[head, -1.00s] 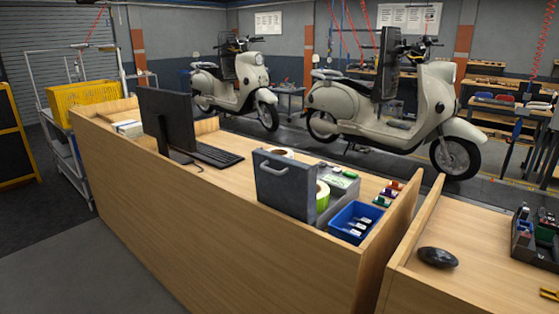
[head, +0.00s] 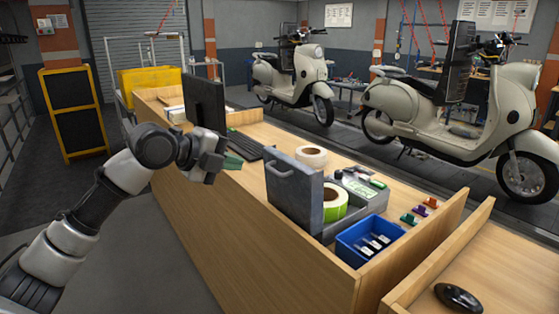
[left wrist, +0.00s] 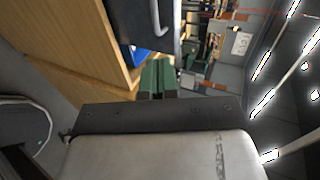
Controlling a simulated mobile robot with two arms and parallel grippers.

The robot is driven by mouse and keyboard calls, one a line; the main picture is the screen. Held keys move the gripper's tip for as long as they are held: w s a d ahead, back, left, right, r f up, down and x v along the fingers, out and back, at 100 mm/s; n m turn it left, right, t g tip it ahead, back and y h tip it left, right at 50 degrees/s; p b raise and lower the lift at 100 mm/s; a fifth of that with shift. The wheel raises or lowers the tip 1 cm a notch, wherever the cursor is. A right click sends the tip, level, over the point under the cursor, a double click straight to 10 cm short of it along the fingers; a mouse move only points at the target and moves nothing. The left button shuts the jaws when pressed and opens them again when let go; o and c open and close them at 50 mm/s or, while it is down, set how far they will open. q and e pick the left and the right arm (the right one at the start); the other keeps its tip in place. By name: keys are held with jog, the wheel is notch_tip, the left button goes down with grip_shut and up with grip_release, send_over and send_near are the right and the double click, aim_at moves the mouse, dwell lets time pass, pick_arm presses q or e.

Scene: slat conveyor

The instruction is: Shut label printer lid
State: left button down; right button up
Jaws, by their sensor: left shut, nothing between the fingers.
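The label printer (head: 360,193) stands on the wooden desk with its grey lid (head: 294,190) raised upright, its handle facing my left arm. A label roll with a green edge (head: 335,205) shows in the open body behind the lid. My left gripper (head: 234,161) is shut and empty, left of the lid and apart from it, near the desk's front edge. In the left wrist view the green fingertips (left wrist: 157,78) are together, and the lid with its handle (left wrist: 142,25) shows beyond them. My right gripper is not in view.
A blue bin (head: 367,242) with small items sits right of the printer. A white roll (head: 311,156) stands behind the lid. A keyboard (head: 247,143) and monitor (head: 206,103) are to the left. A black mouse (head: 458,299) lies on the neighbouring desk.

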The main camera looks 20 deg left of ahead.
pick_arm(q)
jog(key=p, duration=0.2)
send_near(288, 164)
notch_tip(288, 164, down, 2)
jog(key=w+d, duration=0.1)
jog(key=w+d+p, duration=0.1)
jog(key=w+d+f, duration=0.1)
jog(key=w, duration=0.1)
jog(key=shift+w+f+p, duration=0.1)
jog(key=shift+w+p, duration=0.05)
jog(key=shift+p, duration=0.25)
jog(key=shift+w+d+f, duration=0.1)
jog(key=shift+w+d, duration=0.3)
jog(key=shift+w, duration=0.05)
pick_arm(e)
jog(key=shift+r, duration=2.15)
